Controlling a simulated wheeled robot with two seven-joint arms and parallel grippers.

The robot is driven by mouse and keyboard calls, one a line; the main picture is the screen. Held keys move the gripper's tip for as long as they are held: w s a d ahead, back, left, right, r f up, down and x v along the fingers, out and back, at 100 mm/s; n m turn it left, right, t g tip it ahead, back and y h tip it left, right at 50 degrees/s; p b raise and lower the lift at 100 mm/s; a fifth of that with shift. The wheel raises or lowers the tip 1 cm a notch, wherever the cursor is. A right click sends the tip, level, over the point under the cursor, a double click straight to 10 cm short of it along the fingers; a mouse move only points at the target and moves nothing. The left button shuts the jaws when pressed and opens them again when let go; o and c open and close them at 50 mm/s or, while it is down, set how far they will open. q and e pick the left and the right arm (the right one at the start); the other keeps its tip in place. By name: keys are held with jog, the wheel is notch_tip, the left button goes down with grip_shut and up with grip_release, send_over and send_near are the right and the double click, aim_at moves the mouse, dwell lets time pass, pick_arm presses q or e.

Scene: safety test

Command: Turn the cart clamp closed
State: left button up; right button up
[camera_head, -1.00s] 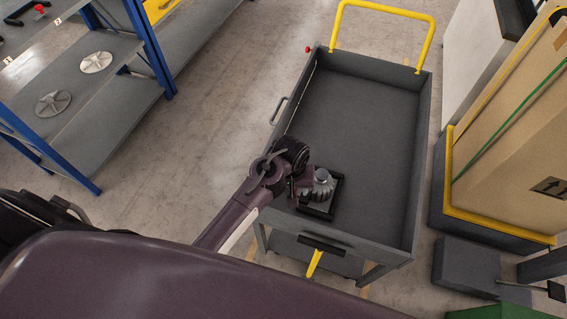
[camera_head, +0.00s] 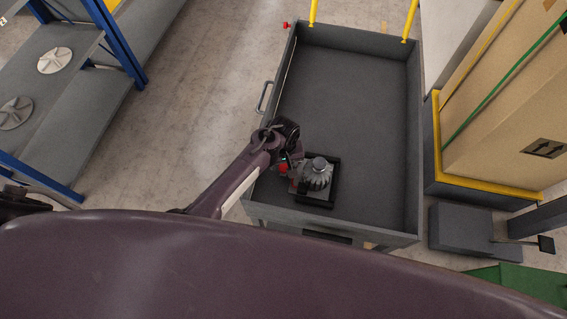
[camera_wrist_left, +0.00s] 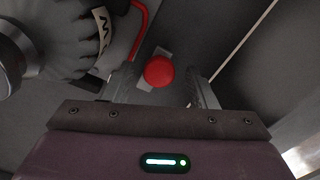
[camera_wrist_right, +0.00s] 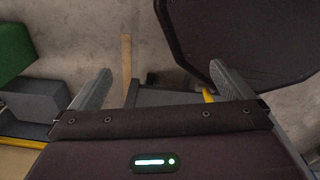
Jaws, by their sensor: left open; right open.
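The grey cart (camera_head: 350,80) stands ahead of me. A round red knob on a pale metal plate, likely the clamp (camera_wrist_left: 159,71), shows between the finger lines of my left gripper (camera_wrist_left: 163,88) in the left wrist view. In the head view this red knob (camera_head: 283,168) is at my left gripper, beside a ribbed grey fixture (camera_head: 317,176) in a black frame at the cart's near end. The left gripper is open; I cannot tell whether its fingers touch the knob. My right gripper (camera_wrist_right: 163,85) is open and empty above the floor, outside the head view.
Another red knob (camera_head: 286,25) is at the cart's far left corner. A shelf (camera_head: 95,110) with blue posts stands at left. A large carton (camera_head: 500,110) on a yellow-edged base and a grey block (camera_head: 460,228) are at right. The cart's middle is clear.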

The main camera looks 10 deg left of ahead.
pick_arm(q)
jog(key=shift+s+d, duration=0.1)
jog(key=c, duration=1)
jog(key=shift+o, duration=0.2)
pick_arm(e)
jog(key=shift+w+a+r, duration=0.1)
jog(key=shift+w, duration=0.15)
